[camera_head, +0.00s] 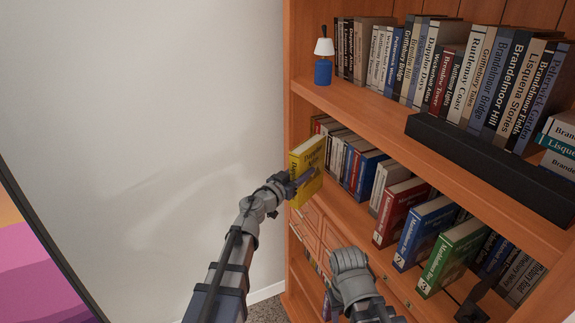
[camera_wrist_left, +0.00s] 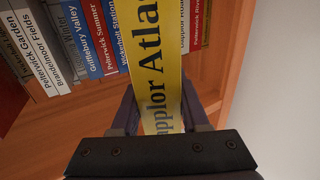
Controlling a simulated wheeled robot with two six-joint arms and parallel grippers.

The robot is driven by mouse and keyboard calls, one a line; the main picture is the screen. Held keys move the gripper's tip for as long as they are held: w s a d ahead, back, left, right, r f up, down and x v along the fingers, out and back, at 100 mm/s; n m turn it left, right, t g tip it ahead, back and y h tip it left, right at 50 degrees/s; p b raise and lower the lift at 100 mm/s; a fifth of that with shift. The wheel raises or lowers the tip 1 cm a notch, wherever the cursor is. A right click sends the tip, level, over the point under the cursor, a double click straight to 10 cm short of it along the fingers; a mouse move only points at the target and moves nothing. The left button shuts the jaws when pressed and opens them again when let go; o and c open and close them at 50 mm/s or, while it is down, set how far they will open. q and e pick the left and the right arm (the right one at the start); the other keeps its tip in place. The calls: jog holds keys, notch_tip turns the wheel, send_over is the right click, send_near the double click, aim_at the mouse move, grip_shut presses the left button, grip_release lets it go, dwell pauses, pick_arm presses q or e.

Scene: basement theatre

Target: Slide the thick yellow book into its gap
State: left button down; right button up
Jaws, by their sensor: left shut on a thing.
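The thick yellow book (camera_head: 306,164) is upright in front of the left end of the middle shelf. My left gripper (camera_head: 303,181) is shut on it, and the book's lettered yellow face also shows between the fingers in the left wrist view (camera_wrist_left: 158,70). Behind it stands a row of books (camera_head: 345,155), with a red one at the left end and blue ones at the right. In the left wrist view, books stand on both sides of the yellow book; it hides what lies directly behind it, so I cannot make out the gap. My right arm is low in the head view; its fingers are unclear.
Red (camera_head: 400,211), blue (camera_head: 424,232) and green (camera_head: 452,257) numbered books jut forward on the middle shelf, to the right. The upper shelf (camera_head: 350,108) holds more books, a small lamp (camera_head: 323,66) and a black bar (camera_head: 485,168). A bare wall (camera_head: 150,110) is left of the bookcase.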

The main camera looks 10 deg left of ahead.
pick_arm(q)
jog(key=s+d+m+g+h, duration=0.5)
jog(key=s+d+h, duration=0.1)
jog(key=s, duration=0.2)
jog(key=shift+s+f+m+g+h+b, duration=0.3)
jog(key=shift+s+f+h+b, duration=0.05)
jog(key=shift+f+h+b, duration=0.1)
jog(key=shift+x, duration=2.8)
jog(key=x, duration=0.9)
dwell(2.7)
jog(key=shift+c, duration=1.6)
grip_release()
jog(key=shift+w+f, duration=0.1)
